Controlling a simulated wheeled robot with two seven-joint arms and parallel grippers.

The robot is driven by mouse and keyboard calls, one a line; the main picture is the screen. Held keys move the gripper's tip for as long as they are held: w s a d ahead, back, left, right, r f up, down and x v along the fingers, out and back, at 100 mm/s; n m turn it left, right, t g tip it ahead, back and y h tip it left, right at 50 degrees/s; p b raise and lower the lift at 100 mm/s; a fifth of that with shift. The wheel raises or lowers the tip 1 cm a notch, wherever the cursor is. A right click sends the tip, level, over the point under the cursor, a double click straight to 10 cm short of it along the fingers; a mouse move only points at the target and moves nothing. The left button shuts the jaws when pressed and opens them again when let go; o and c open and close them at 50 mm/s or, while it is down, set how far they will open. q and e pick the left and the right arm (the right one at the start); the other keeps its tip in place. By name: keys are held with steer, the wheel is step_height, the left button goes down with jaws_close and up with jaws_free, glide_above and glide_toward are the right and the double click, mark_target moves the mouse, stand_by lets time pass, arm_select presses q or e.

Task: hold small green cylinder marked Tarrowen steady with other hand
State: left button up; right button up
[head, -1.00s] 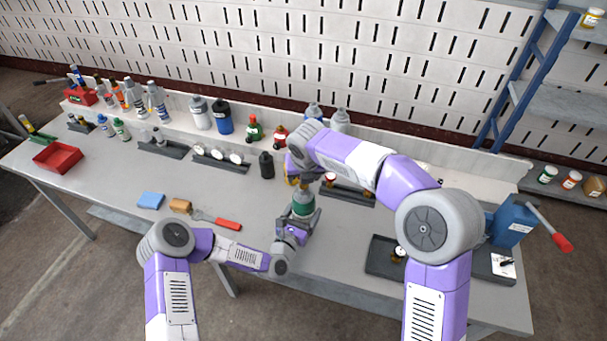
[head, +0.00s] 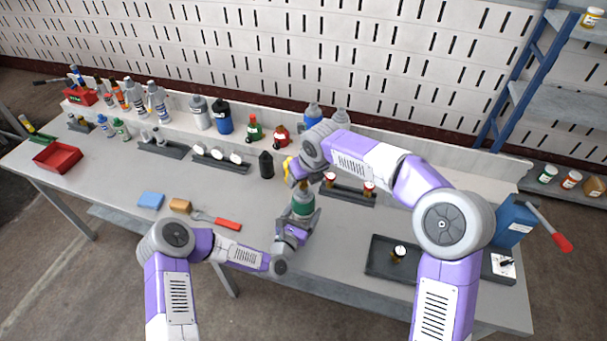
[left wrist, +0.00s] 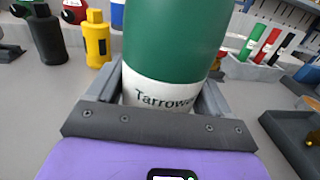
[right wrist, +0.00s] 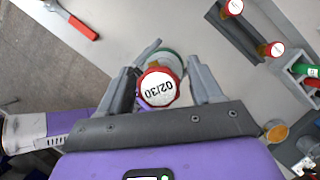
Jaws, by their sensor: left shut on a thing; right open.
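The small green cylinder (head: 303,204) stands upright in my left gripper (head: 299,220) over the middle of the bench. In the left wrist view the cylinder (left wrist: 170,45) shows a white band reading "Tarrow…", and my left jaws are shut around it. My right gripper (right wrist: 172,52) is open above the cylinder. Between its fingers is a red-rimmed fitting (right wrist: 157,87) with a white face marked "02/30", in line with the cylinder's top. The cylinder's green side (right wrist: 172,60) shows behind it. I cannot tell whether the fitting is seated on the cylinder.
A rack (head: 348,195) with red-and-white-topped fittings lies right of the cylinder. A dark tray (head: 380,268) holds another fitting. Black (left wrist: 45,35) and yellow (left wrist: 97,40) bottles stand behind. A red-handled tool (head: 228,224) and blue block (head: 151,200) lie left. The front bench is mostly clear.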

steer(key=shift+f, duration=0.9)
jaws_close()
steer(key=m+h, duration=0.1)
steer(key=m, duration=0.1)
steer(key=m+h, duration=0.1)
steer(key=m, duration=0.2)
steer(key=shift+t, duration=0.3)
steer(key=shift+m, duration=0.6)
